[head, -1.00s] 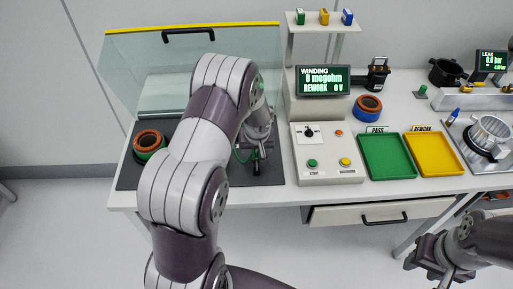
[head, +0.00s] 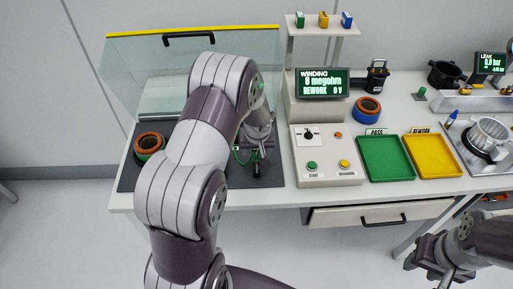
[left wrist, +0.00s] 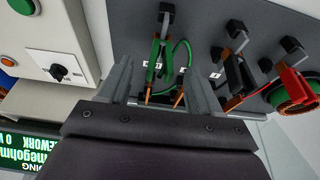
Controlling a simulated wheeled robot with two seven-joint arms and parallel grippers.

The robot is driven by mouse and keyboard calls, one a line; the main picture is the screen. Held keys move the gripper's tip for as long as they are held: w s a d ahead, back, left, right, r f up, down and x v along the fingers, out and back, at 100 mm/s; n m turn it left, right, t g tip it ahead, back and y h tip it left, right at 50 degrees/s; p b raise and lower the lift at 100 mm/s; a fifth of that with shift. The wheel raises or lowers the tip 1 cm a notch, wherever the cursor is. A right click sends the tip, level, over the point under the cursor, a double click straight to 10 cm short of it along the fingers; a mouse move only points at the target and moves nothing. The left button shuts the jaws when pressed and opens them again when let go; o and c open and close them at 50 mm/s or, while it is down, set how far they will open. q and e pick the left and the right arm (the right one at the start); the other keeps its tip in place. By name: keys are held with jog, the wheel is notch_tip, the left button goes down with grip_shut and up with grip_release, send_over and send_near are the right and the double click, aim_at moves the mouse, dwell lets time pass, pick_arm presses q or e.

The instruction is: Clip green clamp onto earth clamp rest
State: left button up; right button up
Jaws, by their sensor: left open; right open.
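The green clamp (left wrist: 154,62) shows in the left wrist view with its green cable looping beside it. Its far end is at a black rest (left wrist: 166,12), and copper-coloured parts show at its near end. I cannot tell whether its jaws grip the rest. My left gripper (left wrist: 160,72) is open, with one finger on each side of the clamp's near end, apart from it. In the head view my left gripper (head: 256,152) is low over the dark mat, partly hidden by my arm. My right gripper (head: 436,262) is open and empty at the lower right, off the table.
A black clamp (left wrist: 234,74) and a red clamp (left wrist: 291,80) sit at their own rests beside the green one. A copper-and-green stator (head: 149,145) is on the mat (head: 130,172). The tester panel (head: 327,170) stands close right. The clear guard (head: 140,85) is raised behind.

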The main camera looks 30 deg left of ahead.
pick_arm(q)
jog(key=shift+p+v, duration=0.6)
jog(key=shift+v, duration=0.65)
jog(key=b+v, duration=0.2)
jog(key=v, duration=1)
jog(key=shift+r, duration=0.35)
